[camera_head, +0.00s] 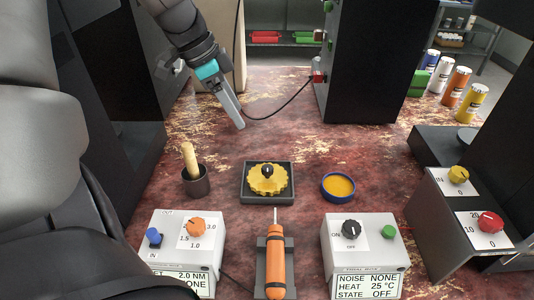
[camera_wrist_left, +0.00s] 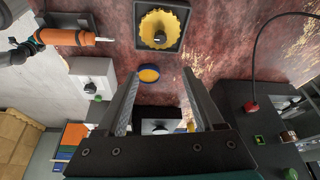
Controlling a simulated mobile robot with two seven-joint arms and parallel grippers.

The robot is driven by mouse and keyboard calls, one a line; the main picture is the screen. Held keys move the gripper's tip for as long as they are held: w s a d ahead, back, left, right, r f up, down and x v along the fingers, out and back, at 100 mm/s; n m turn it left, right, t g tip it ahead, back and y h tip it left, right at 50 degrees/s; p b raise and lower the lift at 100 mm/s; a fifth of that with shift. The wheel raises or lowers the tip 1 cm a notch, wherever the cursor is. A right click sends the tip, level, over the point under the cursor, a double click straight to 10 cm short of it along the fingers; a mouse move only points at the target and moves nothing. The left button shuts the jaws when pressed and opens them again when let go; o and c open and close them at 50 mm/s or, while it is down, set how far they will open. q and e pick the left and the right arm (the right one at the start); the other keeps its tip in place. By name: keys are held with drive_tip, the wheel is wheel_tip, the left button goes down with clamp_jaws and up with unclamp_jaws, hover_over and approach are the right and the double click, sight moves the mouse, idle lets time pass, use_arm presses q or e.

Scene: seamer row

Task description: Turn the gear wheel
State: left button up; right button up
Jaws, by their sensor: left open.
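The gear wheel (camera_head: 268,181) is yellow with a black knob on top and sits in a dark square tray (camera_head: 249,197) in the middle of the table. It shows at the top of the left wrist view (camera_wrist_left: 152,38), inside its square tray. My left gripper (camera_head: 239,124) hangs above the table, behind and slightly left of the gear wheel, apart from it. In the left wrist view, its two fingers (camera_wrist_left: 160,80) stand wide apart with nothing between them. I do not see my right gripper.
A cup with a wooden handle (camera_head: 196,181) stands left of the tray; a blue-rimmed yellow dish (camera_head: 339,187) lies right. An orange screwdriver (camera_head: 275,262) lies in front, between two knobbed control boxes (camera_head: 181,258) (camera_head: 364,258). A black cabinet (camera_head: 370,65) stands behind. Bare table surrounds the tray.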

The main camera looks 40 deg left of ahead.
use_arm(q)
wheel_tip(320, 180, down, 4)
drive_tip(key=b, duration=0.6)
approach(266, 168)
drive_tip(key=b+x, duration=0.3)
drive_tip(key=x, duration=0.3)
drive_tip(key=shift+w+d+f, duration=0.1)
drive_tip(key=shift+f, duration=0.3)
drive_tip(key=shift+w+d+f+b, duration=0.1)
drive_tip(key=shift+w+f+b, duration=0.1)
drive_tip(key=shift+f, duration=0.1)
drive_tip(key=shift+w+d+f+b, duration=0.1)
drive_tip(key=shift+f+b, duration=0.1)
drive_tip(key=shift+f, duration=0.15)
use_arm(e)
drive_tip(key=w+a+r+t, duration=0.1)
drive_tip(key=w+a+r, duration=0.2)
drive_tip(key=w+r, duration=0.6)
drive_tip(key=shift+a+r+t+y, duration=0.3)
drive_tip(key=shift+r+t, duration=0.1)
drive_tip(key=shift+r, duration=1.05)
drive_tip(key=shift+w, duration=0.1)
use_arm(q)
clamp_jaws()
